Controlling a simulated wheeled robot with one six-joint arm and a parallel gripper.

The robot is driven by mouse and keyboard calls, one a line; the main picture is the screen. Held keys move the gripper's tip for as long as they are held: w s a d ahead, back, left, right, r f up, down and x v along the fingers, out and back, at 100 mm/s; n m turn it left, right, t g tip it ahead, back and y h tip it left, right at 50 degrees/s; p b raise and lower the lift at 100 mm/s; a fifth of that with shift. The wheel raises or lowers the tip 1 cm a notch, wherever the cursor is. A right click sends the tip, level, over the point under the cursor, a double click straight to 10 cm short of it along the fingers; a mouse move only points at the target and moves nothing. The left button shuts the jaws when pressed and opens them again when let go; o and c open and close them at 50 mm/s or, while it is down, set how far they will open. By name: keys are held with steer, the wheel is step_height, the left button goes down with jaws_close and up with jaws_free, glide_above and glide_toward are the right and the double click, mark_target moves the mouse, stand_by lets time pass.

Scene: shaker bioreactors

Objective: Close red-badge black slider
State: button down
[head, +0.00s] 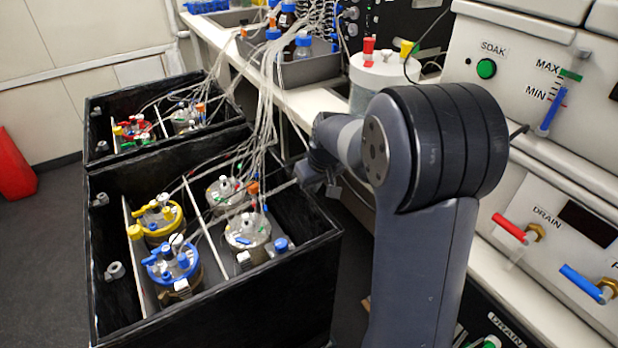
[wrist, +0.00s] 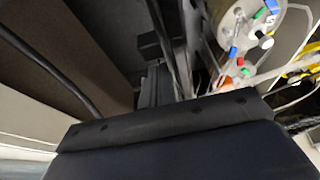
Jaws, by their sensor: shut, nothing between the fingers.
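I cannot make out a black slider with a red badge in either view. The near black box (head: 215,315) and the far black box (head: 100,108) stand open at the left, with vessels inside. The far box holds a vessel with a red lid (head: 133,127). My gripper (head: 311,183) is at the near box's right back edge, small and partly hidden by my arm; it is shut and empty. In the wrist view a dark body with bolts fills the bottom. Beyond it are dark bars and a vessel top (wrist: 235,28) with coloured caps. Whether the gripper touches anything is unclear.
Tubes (head: 265,110) run from the vessels up to the bench, close to my gripper. A yellow-lidded vessel (head: 158,215) and a blue-lidded vessel (head: 172,262) stand in the near box. A panel with red and blue drain handles (head: 510,228) is at the right.

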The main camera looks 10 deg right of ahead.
steer(key=shift+s+d, duration=0.15)
steer(key=shift+s, duration=0.15)
steer(key=shift+s, duration=0.1)
steer(key=shift+s+d+b, duration=0.15)
steer(key=shift+s+d, duration=0.15)
steer(key=shift+s, duration=0.6)
steer(key=shift+s+d+b, duration=0.2)
steer(key=shift+s+d, duration=0.05)
steer(key=shift+s, duration=0.65)
steer(key=shift+s+d+b, duration=0.15)
steer(key=shift+s+d, duration=0.15)
steer(key=shift+s, duration=0.6)
